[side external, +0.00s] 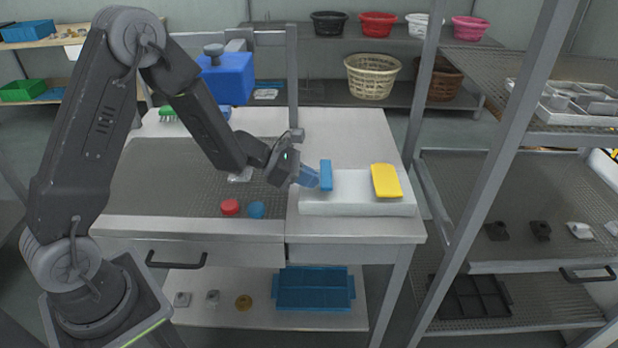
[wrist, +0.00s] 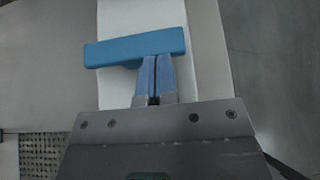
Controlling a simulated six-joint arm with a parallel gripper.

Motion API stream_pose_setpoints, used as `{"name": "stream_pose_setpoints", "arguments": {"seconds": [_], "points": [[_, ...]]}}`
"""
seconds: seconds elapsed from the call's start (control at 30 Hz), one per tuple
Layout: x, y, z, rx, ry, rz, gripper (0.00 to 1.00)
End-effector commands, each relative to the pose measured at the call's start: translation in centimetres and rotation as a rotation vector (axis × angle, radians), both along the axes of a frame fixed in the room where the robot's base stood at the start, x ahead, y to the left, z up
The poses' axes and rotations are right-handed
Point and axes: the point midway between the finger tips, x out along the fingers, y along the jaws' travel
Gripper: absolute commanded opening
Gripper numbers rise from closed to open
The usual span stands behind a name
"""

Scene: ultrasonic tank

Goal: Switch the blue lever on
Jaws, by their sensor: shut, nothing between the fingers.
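The blue lever (side external: 326,175) stands at the left end of a white base block (side external: 357,207) on the bench. In the wrist view the blue lever (wrist: 135,47) lies crosswise over the white block (wrist: 130,15). My gripper (side external: 316,180) is shut and empty, its blue fingers pointing at the lever from the left. In the wrist view the fingertips of my gripper (wrist: 154,62) meet the lever's lower edge near its right part; I cannot tell whether they touch. The fingers hide a little of the lever's lower side.
A yellow lever (side external: 386,181) sits on the same block to the right. A red knob (side external: 230,207) and a blue knob (side external: 257,210) are on the bench to the left. A metal shelf post (side external: 490,165) rises to the right. The bench behind the block is clear.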

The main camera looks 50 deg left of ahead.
Motion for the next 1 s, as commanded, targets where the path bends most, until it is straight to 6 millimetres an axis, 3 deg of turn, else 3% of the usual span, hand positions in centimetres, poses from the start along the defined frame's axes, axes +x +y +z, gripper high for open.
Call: {"name": "stream_pose_setpoints", "arguments": {"seconds": [1.0], "points": [[-0.12,-0.46,0.03,0.0,0.0,0.165,0.0]]}}
